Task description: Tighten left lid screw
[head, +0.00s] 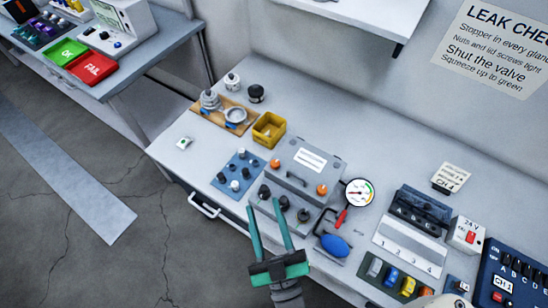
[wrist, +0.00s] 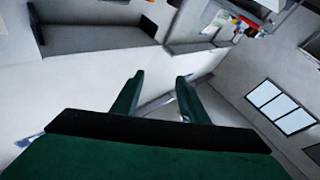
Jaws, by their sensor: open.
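The grey box (head: 306,166) stands on the bench with a flat lid, a bar handle and a white label. An orange lid screw (head: 276,164) sits at the lid's left edge, and another orange lid screw (head: 322,190) sits at its right. I cannot tell how tight either is. My gripper (head: 264,203) is open and empty, in front of the box and below the left screw in the head view. Its two green fingers also show apart in the wrist view (wrist: 157,80), with nothing between them. The lid screws are not recognisable in the wrist view.
A blue mat (head: 237,173) with dark and pale knobs lies left of the box. A yellow bin (head: 268,129) and wooden tray (head: 222,117) stand behind it. A pressure gauge (head: 359,193) and blue bulb (head: 335,245) are at the right. Dark knobs line the box's front.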

